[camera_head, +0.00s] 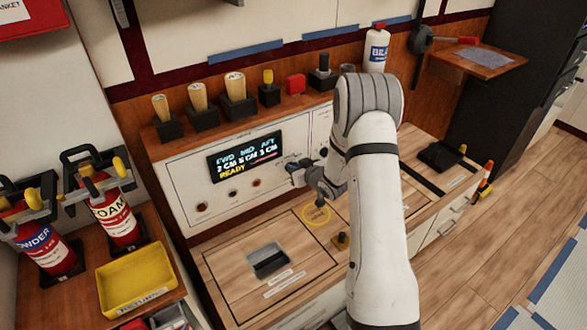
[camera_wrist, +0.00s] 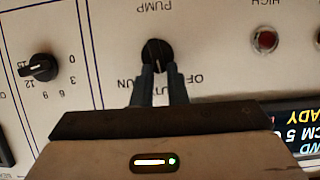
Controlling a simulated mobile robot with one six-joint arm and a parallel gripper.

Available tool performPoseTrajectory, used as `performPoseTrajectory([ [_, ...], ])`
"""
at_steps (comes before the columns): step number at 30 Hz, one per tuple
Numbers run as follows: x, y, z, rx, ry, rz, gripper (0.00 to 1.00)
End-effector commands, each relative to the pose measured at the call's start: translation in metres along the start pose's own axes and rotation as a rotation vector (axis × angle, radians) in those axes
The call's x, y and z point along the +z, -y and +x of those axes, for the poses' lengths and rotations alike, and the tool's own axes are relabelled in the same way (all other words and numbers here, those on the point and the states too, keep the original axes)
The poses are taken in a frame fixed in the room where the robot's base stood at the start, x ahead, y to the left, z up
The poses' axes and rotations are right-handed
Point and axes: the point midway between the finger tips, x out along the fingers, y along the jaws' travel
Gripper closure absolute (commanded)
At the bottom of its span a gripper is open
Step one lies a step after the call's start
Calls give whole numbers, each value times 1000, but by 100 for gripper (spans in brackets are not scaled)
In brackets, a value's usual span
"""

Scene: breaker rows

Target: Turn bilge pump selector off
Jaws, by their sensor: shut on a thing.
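The bilge pump selector (camera_wrist: 157,51) is a round black knob on the white panel, under the word PUMP, which appears upside down in the wrist view. A small pale mark shows on the knob. My gripper (camera_wrist: 163,74) is shut on the knob, with one dark finger on each side of it. Parts of the OFF, AUTO and RUN lettering show around the fingers, and the fingers cover some of it. I cannot tell which position the knob points at. In the head view my gripper (camera_head: 296,170) is at the panel right of the display, and hides the knob.
A second black dial (camera_wrist: 39,67) with numbers sits beside the selector. A red lamp (camera_wrist: 265,40) is on its other side. The display (camera_head: 245,157) reads READY. Several wooden-handled tools stand on the shelf above. The wooden counter (camera_head: 225,270) lies below the panel.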

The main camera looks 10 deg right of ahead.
Motion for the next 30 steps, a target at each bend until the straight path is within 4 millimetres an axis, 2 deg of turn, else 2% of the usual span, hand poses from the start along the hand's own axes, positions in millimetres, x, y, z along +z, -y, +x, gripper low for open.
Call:
performPoseTrajectory([
  [10,7,4,2,38,0,-115,100],
  [30,15,17,4,235,0,-592,100],
])
